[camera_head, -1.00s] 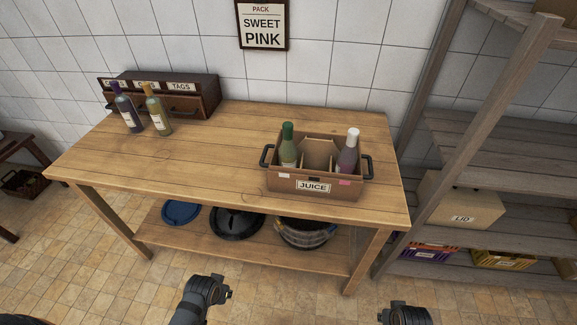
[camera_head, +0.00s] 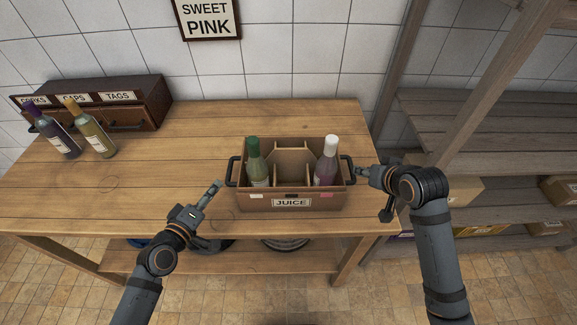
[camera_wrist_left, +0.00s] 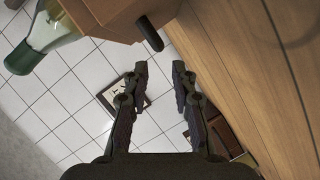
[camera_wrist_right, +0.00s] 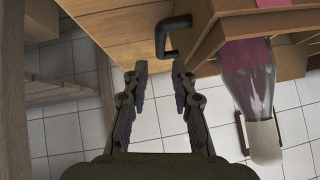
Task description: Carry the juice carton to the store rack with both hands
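The juice carton (camera_head: 268,203) is a brown box with a "JUICE" label and a dark handle on each end, standing on the wooden table. It holds a green bottle (camera_head: 257,163) at its left and a pink bottle with a white cap (camera_head: 326,163) at its right. My left gripper (camera_head: 216,188) is just left of the left handle; in the left wrist view its fingers (camera_wrist_left: 158,70) are apart and empty. My right gripper (camera_head: 362,171) is at the right handle; in the right wrist view its open fingers (camera_wrist_right: 157,70) point at the handle (camera_wrist_right: 170,36), with nothing between them.
The grey wooden store rack (camera_head: 480,140) stands right of the table, with bare upper shelves and a box (camera_head: 462,191) lower down. Two bottles (camera_head: 88,128) stand at the table's left by a labelled drawer unit (camera_head: 150,97). The table's middle left (camera_head: 170,160) is clear.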

